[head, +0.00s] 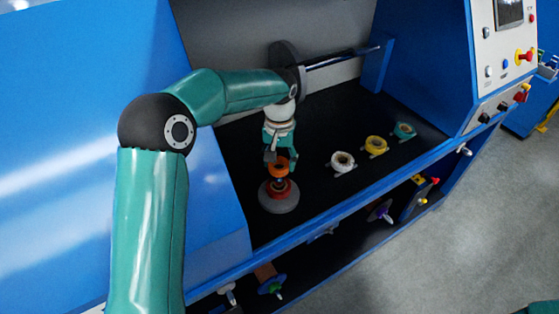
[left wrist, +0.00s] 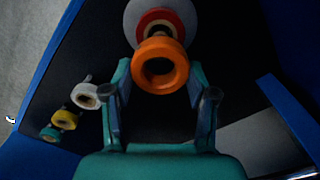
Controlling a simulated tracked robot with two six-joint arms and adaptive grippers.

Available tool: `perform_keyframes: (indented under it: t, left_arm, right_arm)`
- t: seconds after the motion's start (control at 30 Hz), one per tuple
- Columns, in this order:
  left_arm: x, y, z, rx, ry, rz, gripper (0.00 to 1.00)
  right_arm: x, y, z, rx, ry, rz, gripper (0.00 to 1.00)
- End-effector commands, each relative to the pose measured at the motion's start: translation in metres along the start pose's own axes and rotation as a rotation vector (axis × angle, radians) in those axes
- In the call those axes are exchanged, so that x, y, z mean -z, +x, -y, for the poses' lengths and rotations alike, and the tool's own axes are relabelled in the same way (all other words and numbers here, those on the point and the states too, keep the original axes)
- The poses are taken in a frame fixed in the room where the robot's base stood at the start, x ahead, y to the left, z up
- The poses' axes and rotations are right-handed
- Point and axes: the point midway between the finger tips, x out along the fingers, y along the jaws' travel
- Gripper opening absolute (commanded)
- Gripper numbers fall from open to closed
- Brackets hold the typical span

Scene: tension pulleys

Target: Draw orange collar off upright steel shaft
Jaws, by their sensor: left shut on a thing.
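The orange collar (head: 279,173) is a thick ring in the middle of the head view, above a round grey base (head: 279,202) with a red disc (head: 279,187) on it. My left gripper (head: 278,157) points down and is shut on the collar from above. In the left wrist view the collar (left wrist: 160,47) sits between the two fingers, its hole facing the camera. The red disc (left wrist: 153,17) and grey base show behind it. No steel shaft shows clearly in the hole, so I cannot tell whether the collar still surrounds it. My right gripper is not in view.
White (head: 342,162), yellow (head: 376,146) and teal (head: 404,130) ring parts lie in a row on the black bench (head: 320,195) to the right. A horizontal steel shaft (head: 340,57) runs behind. A blue rail edges the bench front; blue panels stand at both sides.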

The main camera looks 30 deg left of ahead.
Motion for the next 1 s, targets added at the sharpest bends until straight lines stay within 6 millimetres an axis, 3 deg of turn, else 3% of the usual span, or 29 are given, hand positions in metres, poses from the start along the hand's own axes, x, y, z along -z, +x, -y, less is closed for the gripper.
perform_keyframes:
  t: [0.37, 0.67, 1.0]
  left_arm:
    - [0.0, -0.003, 0.0, 0.0, 0.0, 0.0, 0.23]
    - [0.0, -0.024, 0.0, 0.0, 0.0, 0.0, 0.23]
    - [0.0, -0.041, 0.0, 0.0, 0.0, 0.0, 0.23]
  right_arm:
    - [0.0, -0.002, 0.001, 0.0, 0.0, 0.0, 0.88]
    - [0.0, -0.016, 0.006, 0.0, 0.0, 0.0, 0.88]
    - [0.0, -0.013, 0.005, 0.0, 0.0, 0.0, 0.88]
